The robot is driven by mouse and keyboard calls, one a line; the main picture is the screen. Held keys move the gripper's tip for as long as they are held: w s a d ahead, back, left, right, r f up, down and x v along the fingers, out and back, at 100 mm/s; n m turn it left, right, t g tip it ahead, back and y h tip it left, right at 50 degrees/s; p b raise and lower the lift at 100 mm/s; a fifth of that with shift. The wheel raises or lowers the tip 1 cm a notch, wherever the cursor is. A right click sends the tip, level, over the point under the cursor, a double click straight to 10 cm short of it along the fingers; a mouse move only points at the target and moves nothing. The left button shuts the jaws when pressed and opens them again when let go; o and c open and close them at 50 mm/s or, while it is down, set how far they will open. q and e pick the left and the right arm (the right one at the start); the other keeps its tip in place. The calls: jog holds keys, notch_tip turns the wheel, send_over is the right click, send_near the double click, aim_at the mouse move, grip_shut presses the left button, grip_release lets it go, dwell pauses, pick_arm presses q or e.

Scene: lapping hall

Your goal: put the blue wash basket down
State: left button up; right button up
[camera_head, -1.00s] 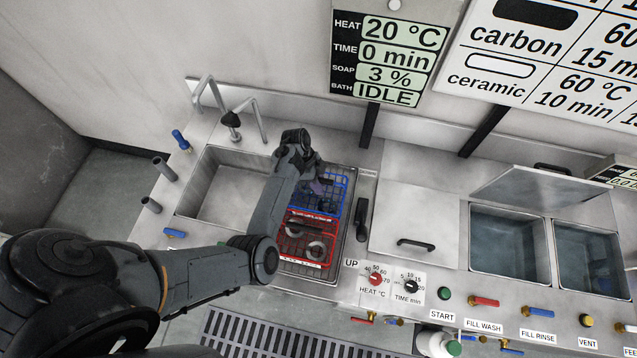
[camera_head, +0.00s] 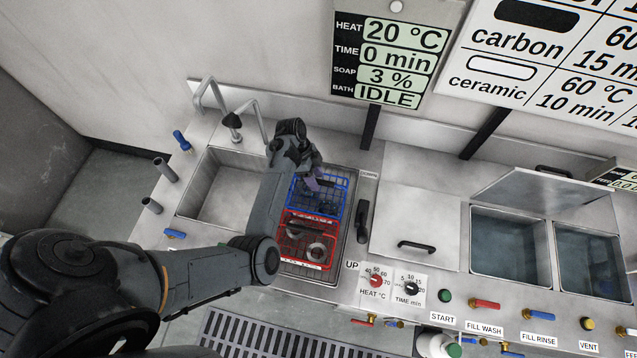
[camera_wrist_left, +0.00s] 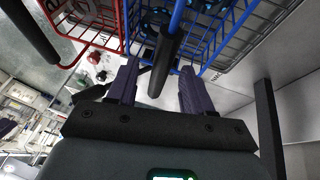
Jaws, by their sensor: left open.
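The blue wash basket (camera_head: 343,186) is a wire basket sitting level on the rack area right of the sink, behind the red basket (camera_head: 300,262) and close against it. Dark parts lie in the blue basket. My left gripper (camera_head: 314,181) is over the blue basket's left part. In the left wrist view the two purple fingers (camera_wrist_left: 158,78) are open and apart. A black handle bar (camera_wrist_left: 164,62) by the blue basket (camera_wrist_left: 205,45) appears between them; I cannot tell if a finger touches it. My right gripper is not in view.
An empty sink (camera_head: 222,190) with taps lies left of the baskets. A black lever (camera_head: 361,222) stands just right of them. A closed lid (camera_head: 405,205) and two open water tanks (camera_head: 508,243) lie further right. The red basket holds ring-shaped parts.

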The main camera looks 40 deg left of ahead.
pick_arm(q)
jog(key=v, duration=0.7)
jog(key=s+a+n+y, duration=0.3)
jog(key=s+n+y, duration=0.2)
jog(key=s, duration=0.3)
jog(key=s+d+r+n+t, duration=0.1)
jog(key=s+d+r+n, duration=0.1)
jog(key=s+d, duration=0.5)
jog(key=s+d+r+n+t, duration=0.2)
jog(key=s+d+r, duration=0.1)
jog(key=s+d, duration=0.4)
jog(key=d, duration=0.2)
jog(key=shift+d+r+n, duration=0.35)
jog(key=shift+d+n, duration=0.05)
notch_tip(320, 180, up, 8)
jog(key=p, duration=0.7)
jog(key=shift+f, duration=0.15)
